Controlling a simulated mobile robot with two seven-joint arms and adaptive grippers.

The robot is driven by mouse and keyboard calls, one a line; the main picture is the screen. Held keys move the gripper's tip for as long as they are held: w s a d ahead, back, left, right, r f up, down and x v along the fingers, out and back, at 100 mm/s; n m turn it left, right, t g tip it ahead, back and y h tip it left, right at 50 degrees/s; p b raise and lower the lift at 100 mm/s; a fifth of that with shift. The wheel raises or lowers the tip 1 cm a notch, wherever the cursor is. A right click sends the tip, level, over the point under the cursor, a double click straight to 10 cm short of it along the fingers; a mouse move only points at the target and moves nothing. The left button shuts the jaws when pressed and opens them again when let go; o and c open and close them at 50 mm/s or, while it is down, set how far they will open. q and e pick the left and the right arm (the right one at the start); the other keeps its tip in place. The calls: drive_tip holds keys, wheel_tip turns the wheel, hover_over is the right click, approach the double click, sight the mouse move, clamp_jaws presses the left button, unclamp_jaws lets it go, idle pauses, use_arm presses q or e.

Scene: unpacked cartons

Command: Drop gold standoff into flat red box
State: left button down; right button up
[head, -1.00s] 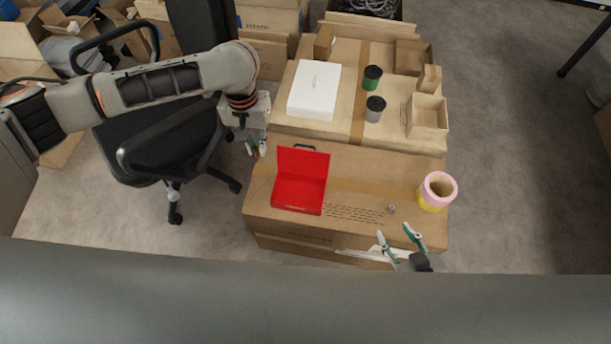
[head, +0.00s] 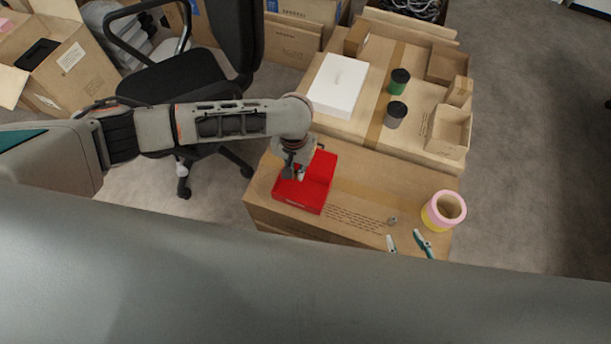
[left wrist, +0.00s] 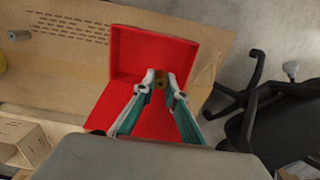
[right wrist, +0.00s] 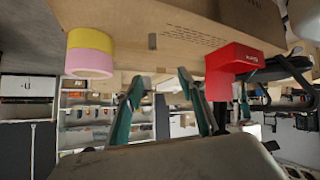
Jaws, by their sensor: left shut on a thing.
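The flat red box (head: 318,183) lies open on the front carton, its lid standing up at the back. It fills the middle of the left wrist view (left wrist: 150,52) and also shows in the right wrist view (right wrist: 232,62). My left gripper (head: 294,176) is over the box, pointing down into it. In the left wrist view its fingertips (left wrist: 160,80) are shut on the small gold standoff (left wrist: 160,84), with red box behind it. My right gripper (head: 408,241) is open and empty at the carton's front edge; its fingers are spread in the right wrist view (right wrist: 167,82).
A small grey cylinder (head: 392,221) and a pink and yellow roll (head: 443,210) stand on the front carton's right side. Behind are a white box (head: 338,85), a green-banded cup (head: 398,82), a grey cup (head: 395,114) and an open small carton (head: 449,132). A black chair (head: 170,75) stands left.

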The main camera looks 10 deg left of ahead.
sight(296, 179)
use_arm(q)
drive_tip(key=f, duration=0.1)
drive_tip(key=f+b, duration=0.2)
drive_tip(key=shift+s+f, duration=0.1)
drive_tip(key=shift+s, duration=0.15)
drive_tip(key=shift+f+b, duration=0.35)
drive_tip(key=shift+b, duration=0.05)
drive_tip(key=shift+w+f+b, duration=0.15)
drive_tip(key=shift+f+b, duration=0.2)
drive_tip(key=shift+b, duration=0.15)
drive_tip(key=shift+f, duration=0.1)
drive_tip(key=shift+w, duration=0.15)
drive_tip(key=c, duration=2)
unclamp_jaws()
use_arm(e)
drive_tip(key=shift+x, duration=0.85)
drive_tip(key=shift+w+d, duration=0.1)
use_arm(q)
drive_tip(key=shift+r, duration=0.25)
